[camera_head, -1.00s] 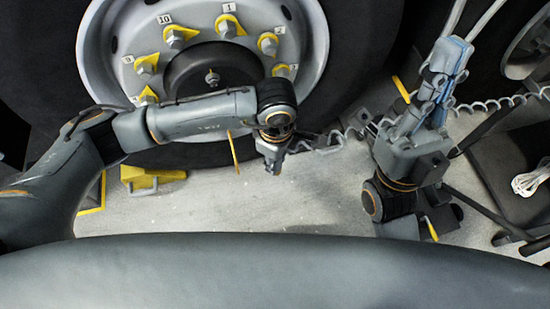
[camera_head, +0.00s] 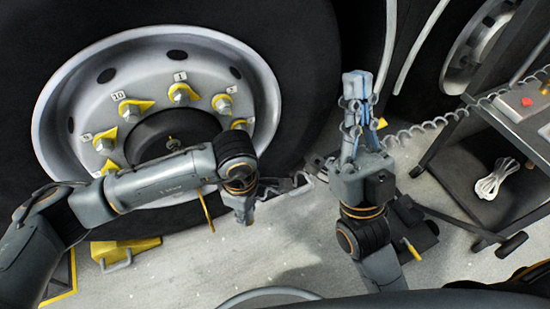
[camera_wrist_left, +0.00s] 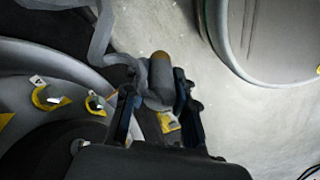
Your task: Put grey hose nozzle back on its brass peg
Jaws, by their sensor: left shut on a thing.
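In the left wrist view, a grey hose nozzle (camera_wrist_left: 159,80) with a brownish end sits between the fingers of my left gripper (camera_wrist_left: 158,108). A grey hose runs from it toward the upper left. In the head view, my left gripper (camera_head: 241,212) is low in front of the wheel, and the nozzle is hard to make out there. My right gripper (camera_head: 360,100) points up the picture, right of the wheel, with grey coils showing at its fingers. Its fingers look close together, but I cannot tell if they are shut. I cannot pick out the brass peg.
The large wheel (camera_head: 60,125) with yellow nut pointers fills the upper left. A yellow chock (camera_head: 125,250) lies on the floor.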

